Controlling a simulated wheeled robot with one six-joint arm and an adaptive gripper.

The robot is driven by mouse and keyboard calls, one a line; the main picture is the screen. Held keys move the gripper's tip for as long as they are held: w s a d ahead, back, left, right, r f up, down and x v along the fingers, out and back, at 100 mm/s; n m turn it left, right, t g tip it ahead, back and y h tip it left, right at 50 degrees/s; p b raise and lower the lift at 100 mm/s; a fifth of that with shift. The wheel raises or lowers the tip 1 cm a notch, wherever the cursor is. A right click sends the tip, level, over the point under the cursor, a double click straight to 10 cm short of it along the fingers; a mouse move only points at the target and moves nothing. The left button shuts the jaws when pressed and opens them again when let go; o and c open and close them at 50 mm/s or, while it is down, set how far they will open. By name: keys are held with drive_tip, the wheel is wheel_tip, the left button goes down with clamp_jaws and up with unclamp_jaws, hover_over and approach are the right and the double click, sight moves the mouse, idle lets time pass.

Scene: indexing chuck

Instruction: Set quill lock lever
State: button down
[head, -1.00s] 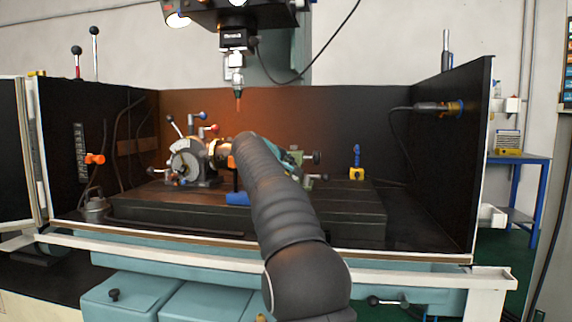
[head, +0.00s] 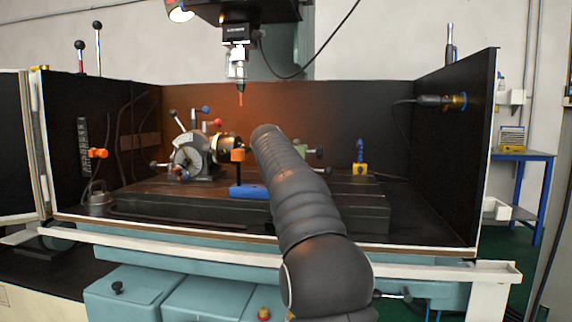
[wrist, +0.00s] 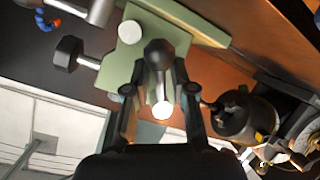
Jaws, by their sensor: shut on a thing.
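The green tailstock (wrist: 153,38) fills the top middle of the wrist view. A dark lever with a rounded end (wrist: 158,56), which looks like the quill lock lever, stands in front of it. A bright round end shows lower on the lever. My gripper (wrist: 161,88) is shut on this lever, with one dark finger on each side. In the head view my arm hides the gripper and the lever. Only a small part of the tailstock (head: 300,150) shows to the right of my arm.
The indexing head with its chuck (head: 190,158) stands left of my arm; the chuck side also shows in the wrist view (wrist: 245,118). An orange-topped post on a blue base (head: 248,191) stands by my arm. The spindle tool (head: 238,75) hangs above. Dark walls enclose the table.

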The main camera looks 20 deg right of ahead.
drive_tip(key=shift+f+m, duration=0.3)
drive_tip(key=shift+f, duration=0.15)
drive_tip(key=c, duration=1)
unclamp_jaws()
drive_tip(key=shift+a, duration=0.1)
drive_tip(key=shift+r, duration=0.15)
drive_tip(key=shift+r, duration=0.1)
drive_tip(key=shift+s+a+r, duration=0.15)
drive_tip(key=shift+s, duration=0.05)
drive_tip(key=v, duration=1.1)
drive_tip(key=shift+s, duration=0.25)
